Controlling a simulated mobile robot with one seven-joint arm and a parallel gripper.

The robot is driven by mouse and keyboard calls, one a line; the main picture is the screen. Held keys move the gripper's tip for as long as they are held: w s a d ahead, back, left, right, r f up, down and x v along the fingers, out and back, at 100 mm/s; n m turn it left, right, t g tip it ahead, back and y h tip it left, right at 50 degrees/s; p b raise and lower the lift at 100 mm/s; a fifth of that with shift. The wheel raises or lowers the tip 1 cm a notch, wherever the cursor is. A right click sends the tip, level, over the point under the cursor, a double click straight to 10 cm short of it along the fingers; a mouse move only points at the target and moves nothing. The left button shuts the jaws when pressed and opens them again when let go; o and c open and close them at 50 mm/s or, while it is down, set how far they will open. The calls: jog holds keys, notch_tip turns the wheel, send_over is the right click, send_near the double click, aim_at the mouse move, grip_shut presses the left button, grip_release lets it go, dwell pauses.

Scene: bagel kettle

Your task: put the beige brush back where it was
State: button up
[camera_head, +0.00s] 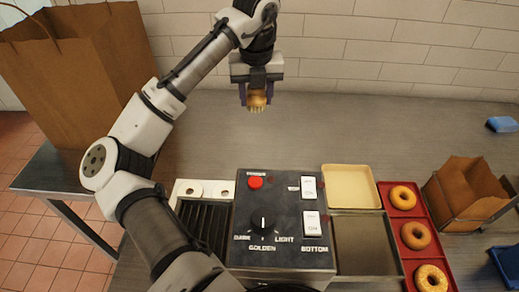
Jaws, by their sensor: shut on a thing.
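The beige brush (257,104) hangs between the fingers of my gripper (256,93), bristle-like end down. My gripper is shut on it, over the back middle of the grey counter (330,128). The brush appears to be above the counter surface, but its height is hard to tell. The upper part of the brush is hidden by the gripper.
A dark toaster (283,190) with a red button stands in front. Right of it are a beige tray (350,178), a red tray (393,212) with bagels, and a paper bag (467,190). A large bag (75,65) stands left. The counter's back middle is clear.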

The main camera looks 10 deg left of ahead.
jog(key=b, duration=0.5)
send_over(257, 159)
jog(key=f, duration=1.4)
jog(key=shift+s+f, duration=0.1)
jog(key=shift+s, duration=0.15)
jog(key=shift+f+b, duration=1.95)
jog(key=shift+f, duration=0.55)
jog(key=shift+f, duration=0.15)
jog(key=o, duration=1)
jog(key=shift+c, duration=0.2)
notch_tip(257, 159, up, 12)
jog(key=s+b, duration=0.1)
jog(key=shift+s+d, duration=0.15)
jog(key=shift+d, duration=0.1)
